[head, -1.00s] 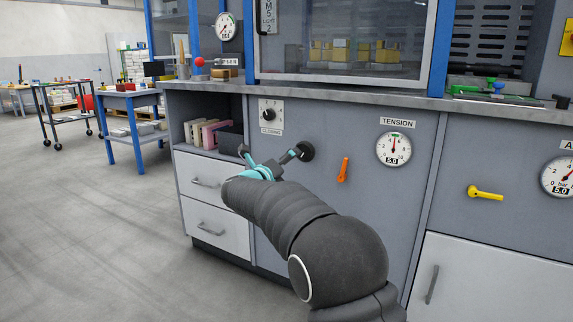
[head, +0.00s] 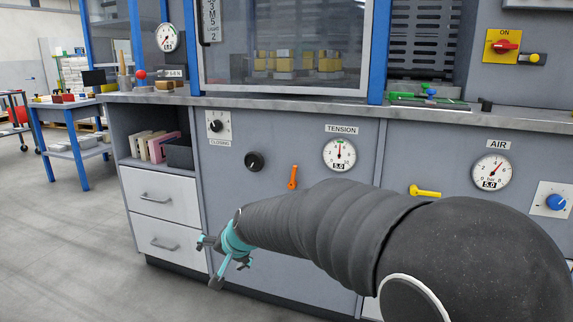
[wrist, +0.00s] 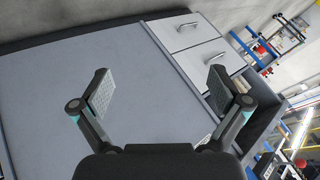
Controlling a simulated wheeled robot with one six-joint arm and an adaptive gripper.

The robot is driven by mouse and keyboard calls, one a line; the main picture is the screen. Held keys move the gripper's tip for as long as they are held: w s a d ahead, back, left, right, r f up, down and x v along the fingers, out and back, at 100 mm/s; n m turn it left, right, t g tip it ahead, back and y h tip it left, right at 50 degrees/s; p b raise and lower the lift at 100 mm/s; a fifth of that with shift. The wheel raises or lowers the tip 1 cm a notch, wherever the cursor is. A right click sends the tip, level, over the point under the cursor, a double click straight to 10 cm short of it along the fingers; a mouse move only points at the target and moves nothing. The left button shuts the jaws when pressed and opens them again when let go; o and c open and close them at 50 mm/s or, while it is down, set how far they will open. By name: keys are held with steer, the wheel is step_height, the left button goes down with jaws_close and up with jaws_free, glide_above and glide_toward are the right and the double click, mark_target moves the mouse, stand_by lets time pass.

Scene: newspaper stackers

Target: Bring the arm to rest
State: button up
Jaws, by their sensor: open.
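My gripper (head: 212,262) is at the lower left of the head view, in front of the grey cabinet panel and near the white lower drawer (head: 170,240). My dark arm reaches to it from the lower right. In the wrist view my gripper (wrist: 160,92) has its two fingers wide apart, with nothing between them. Beyond the fingers lies the plain grey panel (wrist: 120,65), with the white drawers at the upper right.
A black knob (head: 254,161), an orange lever (head: 292,177) and the tension gauge (head: 339,154) sit on the panel above my arm. A yellow lever (head: 425,191) and the air gauge (head: 491,171) are to the right. Open floor (head: 70,240) lies left.

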steer(key=s+d+r+n+g+h+p, duration=0.3)
steer(key=s+d+n+h+p, duration=0.1)
steer(key=s+d, duration=1.9)
steer(key=s+d+r+m+t+h+p, duration=0.1)
steer(key=s+d+r+m+t+p, duration=0.1)
steer(key=s+d+r, duration=0.3)
steer(key=d+r+p, duration=0.1)
steer(key=d+r, duration=0.1)
steer(key=d, duration=0.1)
steer(key=shift+s+d+h, duration=0.25)
steer(key=shift+s+h, duration=0.1)
steer(key=shift+h, duration=0.05)
steer(key=shift+c, duration=0.3)
